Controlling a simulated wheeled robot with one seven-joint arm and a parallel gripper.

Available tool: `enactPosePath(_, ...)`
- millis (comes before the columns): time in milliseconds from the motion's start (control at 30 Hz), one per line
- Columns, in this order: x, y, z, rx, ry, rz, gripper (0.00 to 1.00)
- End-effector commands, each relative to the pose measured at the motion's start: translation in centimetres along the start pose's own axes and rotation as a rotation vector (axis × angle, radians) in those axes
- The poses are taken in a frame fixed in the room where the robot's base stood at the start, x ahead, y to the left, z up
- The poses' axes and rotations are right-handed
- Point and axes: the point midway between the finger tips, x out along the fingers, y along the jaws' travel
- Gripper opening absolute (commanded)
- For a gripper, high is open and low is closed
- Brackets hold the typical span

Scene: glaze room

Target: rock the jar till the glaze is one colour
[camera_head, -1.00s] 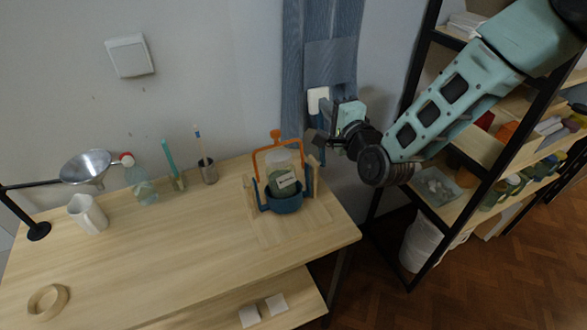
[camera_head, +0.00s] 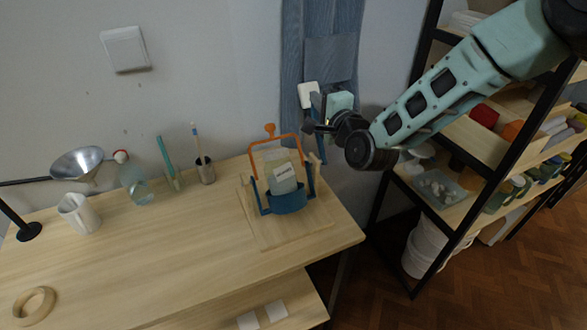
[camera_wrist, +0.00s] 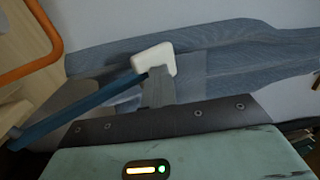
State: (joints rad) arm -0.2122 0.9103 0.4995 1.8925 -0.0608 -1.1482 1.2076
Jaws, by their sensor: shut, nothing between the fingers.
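The jar (camera_head: 283,180) sits in a blue cradle (camera_head: 288,203) under an orange hoop (camera_head: 270,143) on the table. It bears a white label, and its contents look pale grey-green; I cannot tell whether they are one colour. A blue bar with a white end (camera_head: 308,95) rises at the cradle's right; the white end (camera_wrist: 153,58) also shows in the wrist view. My gripper (camera_head: 308,128) is shut and empty, right of and above the jar. In the wrist view its grey fingers (camera_wrist: 158,88) are at the white end, seemingly touching it.
A board (camera_head: 290,236) lies under the cradle. A shelf rack (camera_head: 485,190) stands right; the table's front is mostly clear.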

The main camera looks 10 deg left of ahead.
Motion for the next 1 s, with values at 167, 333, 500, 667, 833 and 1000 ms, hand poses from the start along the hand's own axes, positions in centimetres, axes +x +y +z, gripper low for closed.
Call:
enactPosePath(167,-1.8,-0.8,0.0,-0.001,0.0,0.002,0.0)
enactPosePath(333,-3.2,-1.4,0.0,0.0,-0.001,0.002,0.0)
enactPosePath(500,-3.5,-1.4,0.1,0.0,-0.001,0.003,0.0)
enactPosePath(667,-5.1,-1.5,0.0,-0.001,0.0,0.004,0.0)
enactPosePath(833,-7.4,-1.8,0.0,0.0,-0.001,0.004,0.0)
enactPosePath(1000,-8.9,-2.0,0.0,-0.001,0.0,0.002,0.0)
